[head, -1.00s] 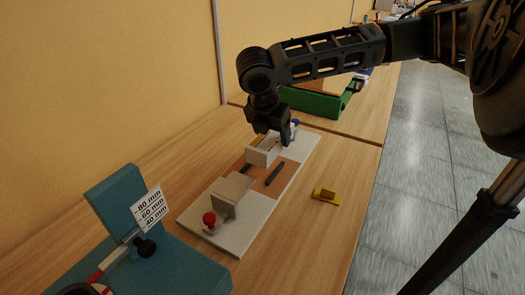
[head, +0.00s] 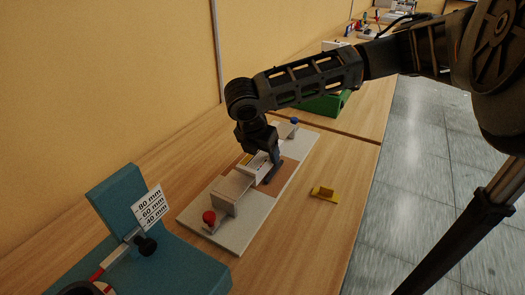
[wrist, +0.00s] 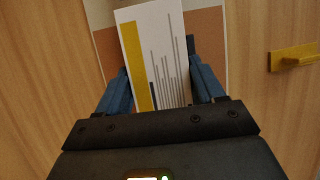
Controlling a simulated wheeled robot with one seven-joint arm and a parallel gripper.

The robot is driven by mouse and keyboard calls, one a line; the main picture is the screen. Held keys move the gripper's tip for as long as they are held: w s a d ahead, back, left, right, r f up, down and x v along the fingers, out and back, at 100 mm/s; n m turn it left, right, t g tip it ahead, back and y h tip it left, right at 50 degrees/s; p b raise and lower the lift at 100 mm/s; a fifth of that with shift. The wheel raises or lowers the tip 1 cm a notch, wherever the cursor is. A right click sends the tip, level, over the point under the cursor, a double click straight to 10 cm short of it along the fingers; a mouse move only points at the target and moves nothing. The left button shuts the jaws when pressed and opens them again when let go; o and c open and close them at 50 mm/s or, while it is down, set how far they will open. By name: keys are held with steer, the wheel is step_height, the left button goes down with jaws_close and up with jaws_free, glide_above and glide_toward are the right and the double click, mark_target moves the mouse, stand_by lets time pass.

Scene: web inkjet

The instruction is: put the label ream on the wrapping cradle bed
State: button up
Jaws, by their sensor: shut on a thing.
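The label ream (head: 258,167) is a white block with a yellow stripe and thin grey lines on its face. It also shows in the wrist view (wrist: 157,45), between the two blue fingers of my gripper (wrist: 160,86). In the head view my gripper (head: 262,168) is shut on the ream over the wrapping cradle (head: 238,236), a pale board with a brown bed (head: 289,174). The ream is beside the grey block (head: 232,190) near the red knob. I cannot tell whether it touches the bed or that block.
A red knob (head: 209,217) is at the cradle's near end and a blue one (head: 294,121) at its far end. A yellow piece (head: 323,193) lies to the right on bare table. A teal stand (head: 115,195) with a millimetre label is at left front.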

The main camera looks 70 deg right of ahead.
steer(key=shift+f, duration=0.5)
steer(key=o, duration=1.3)
steer(key=v, duration=1.3)
steer(key=shift+d+r, duration=0.2)
